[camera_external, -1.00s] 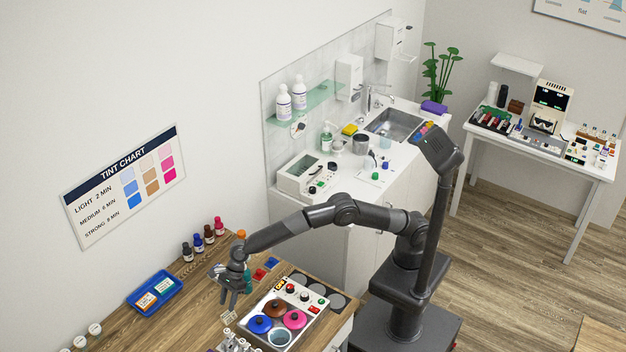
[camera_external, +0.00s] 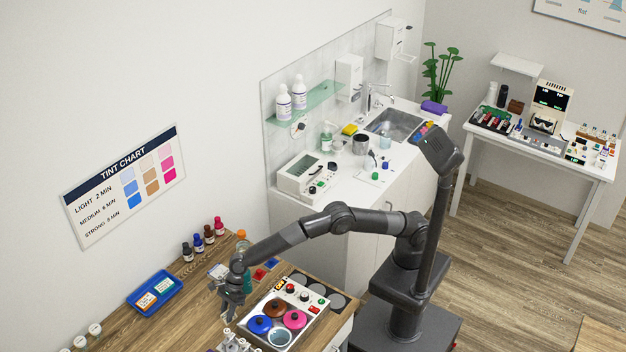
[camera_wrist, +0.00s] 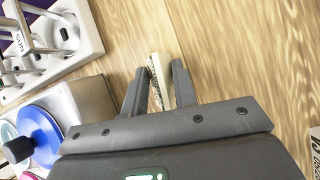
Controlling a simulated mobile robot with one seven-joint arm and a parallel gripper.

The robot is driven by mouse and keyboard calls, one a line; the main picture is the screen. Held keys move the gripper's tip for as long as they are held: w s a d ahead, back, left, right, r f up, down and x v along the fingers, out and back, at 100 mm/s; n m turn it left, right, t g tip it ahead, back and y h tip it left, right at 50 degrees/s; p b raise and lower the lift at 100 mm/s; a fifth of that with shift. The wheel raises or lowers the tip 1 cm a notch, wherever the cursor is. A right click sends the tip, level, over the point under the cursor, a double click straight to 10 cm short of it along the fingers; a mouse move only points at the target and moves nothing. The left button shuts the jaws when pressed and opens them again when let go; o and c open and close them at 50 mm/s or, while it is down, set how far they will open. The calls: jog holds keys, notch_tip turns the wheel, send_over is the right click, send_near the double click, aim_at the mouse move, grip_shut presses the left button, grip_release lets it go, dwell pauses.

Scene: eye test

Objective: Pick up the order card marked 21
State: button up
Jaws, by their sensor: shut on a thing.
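In the wrist view, my gripper (camera_wrist: 160,70) has its two fingers closed on the sides of a thin, pale, card-like piece (camera_wrist: 158,76) with dark marks along it, seen nearly edge-on. I cannot read a number on it. In the external view, my gripper (camera_external: 229,313) points down, low over the wooden counter (camera_external: 193,318) left of the pot warmer. The held piece is hidden there behind the hand and fingers. Two other cards, one orange-edged (camera_external: 147,299) and one green-edged (camera_external: 164,286), lie in a blue tray (camera_external: 137,305); their numbers are too small to read.
The white warmer (camera_external: 314,308) with blue, brown and pink lids is close right of my gripper. A metal stand (camera_wrist: 88,30) shows at the wrist view's upper left. A white printed piece (camera_wrist: 314,150) is at its right edge. Small bottles (camera_external: 209,235) stand behind.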

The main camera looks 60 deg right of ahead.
jog(key=shift+c, duration=0.7)
jog(key=shift+r, duration=0.15)
